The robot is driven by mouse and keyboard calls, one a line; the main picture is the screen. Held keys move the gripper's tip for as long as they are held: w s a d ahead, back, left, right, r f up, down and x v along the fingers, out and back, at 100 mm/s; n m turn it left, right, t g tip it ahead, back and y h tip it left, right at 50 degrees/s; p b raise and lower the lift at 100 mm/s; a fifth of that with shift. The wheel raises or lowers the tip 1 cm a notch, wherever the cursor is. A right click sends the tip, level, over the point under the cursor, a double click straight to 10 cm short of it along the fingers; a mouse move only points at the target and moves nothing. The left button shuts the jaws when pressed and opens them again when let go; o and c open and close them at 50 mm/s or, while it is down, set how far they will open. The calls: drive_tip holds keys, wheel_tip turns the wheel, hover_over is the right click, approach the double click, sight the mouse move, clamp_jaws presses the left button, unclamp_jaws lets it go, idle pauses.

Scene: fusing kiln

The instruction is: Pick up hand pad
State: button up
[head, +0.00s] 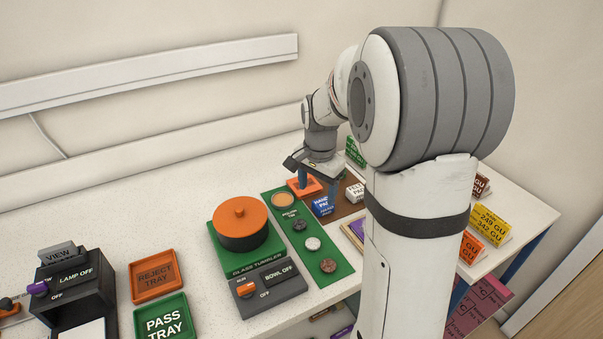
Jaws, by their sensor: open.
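The hand pad (322,206) is a small blue block with white lettering. It sits on a brown mat (346,209) toward the back right of the table. My gripper (318,186) points down just above and behind the hand pad, with its fingers apart and nothing seen between them. I cannot tell whether a finger touches the pad. My arm hides part of the mat and whatever lies behind it.
A white felt pad (355,193) stands to the right of the hand pad, and an orange item (304,188) is behind it. A green strip (310,249) with several round pieces lies to the left. The orange-lidded tumbler (240,222) stands farther left.

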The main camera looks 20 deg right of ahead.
sight(323, 202)
drive_tip(key=w+d+f+m, duration=0.1)
drive_tip(key=w, duration=0.1)
drive_tip(key=w+d+f+m+p, duration=0.1)
drive_tip(key=w+d+f+m, duration=0.2)
drive_tip(key=w, duration=0.2)
drive_tip(key=shift+d+f+g+p, duration=0.15)
drive_tip(key=shift+d+g+p, duration=0.15)
drive_tip(key=shift+g+p, duration=0.1)
drive_tip(key=shift+w+d+f+m, duration=0.15)
drive_tip(key=shift+f+m, duration=0.15)
drive_tip(key=shift+m, duration=0.1)
wheel_tip(323, 202, down, 8)
drive_tip(key=shift+r+p, duration=0.1)
drive_tip(key=shift+p, duration=1)
drive_tip(key=shift+s, duration=0.2)
drive_tip(key=c, duration=1.1)
drive_tip(key=shift+o, duration=0.2)
drive_tip(key=shift+r, duration=0.1)
